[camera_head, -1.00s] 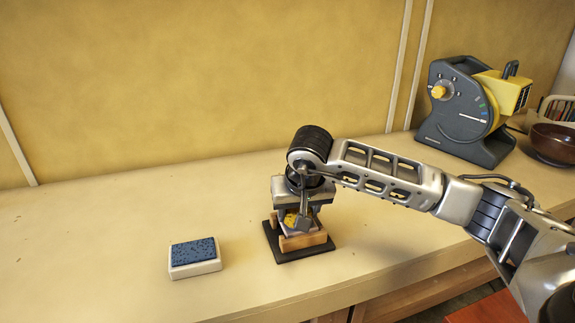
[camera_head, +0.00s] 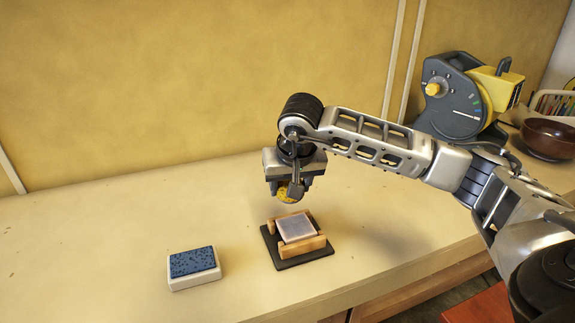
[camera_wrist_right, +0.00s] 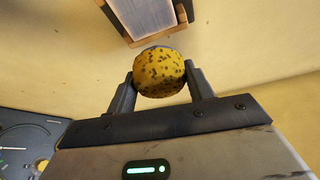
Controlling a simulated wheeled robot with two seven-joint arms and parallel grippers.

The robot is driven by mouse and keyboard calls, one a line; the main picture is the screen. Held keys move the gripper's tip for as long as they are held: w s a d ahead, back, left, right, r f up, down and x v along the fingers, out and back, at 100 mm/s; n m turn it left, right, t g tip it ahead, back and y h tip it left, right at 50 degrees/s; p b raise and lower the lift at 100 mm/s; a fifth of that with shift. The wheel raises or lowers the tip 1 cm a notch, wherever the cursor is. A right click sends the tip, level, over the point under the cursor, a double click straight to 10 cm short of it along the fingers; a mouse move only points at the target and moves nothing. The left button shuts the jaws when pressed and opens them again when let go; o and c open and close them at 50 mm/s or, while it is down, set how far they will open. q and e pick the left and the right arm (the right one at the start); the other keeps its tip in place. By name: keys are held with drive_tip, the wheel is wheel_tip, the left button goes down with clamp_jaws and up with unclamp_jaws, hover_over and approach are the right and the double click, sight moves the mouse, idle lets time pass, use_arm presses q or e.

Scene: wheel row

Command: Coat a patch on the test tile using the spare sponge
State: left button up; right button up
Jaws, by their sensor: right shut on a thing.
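My right gripper (camera_head: 287,190) is shut on a round yellow sponge (camera_head: 290,193) with dark specks. The sponge also shows between the fingers in the right wrist view (camera_wrist_right: 160,75). The gripper holds it in the air above and slightly behind the test tile (camera_head: 296,226), apart from it. The tile is a flat, pale grey-lilac square in a wooden holder (camera_head: 303,247) on a black base (camera_head: 284,264). It also shows at the top of the right wrist view (camera_wrist_right: 150,14). I see no clear coated patch on it. My left gripper is not in view.
A blue speckled pad (camera_head: 193,261) on a white block (camera_head: 196,281) lies left of the holder. A grey machine with a yellow knob (camera_head: 447,98) and a brown bowl (camera_head: 549,139) stand at the right. The bench (camera_head: 110,240) is clear at the left.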

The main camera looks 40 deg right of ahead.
drive_tip(key=shift+r+p, duration=0.75)
drive_tip(key=shift+r, duration=0.7)
drive_tip(key=shift+f, duration=0.1)
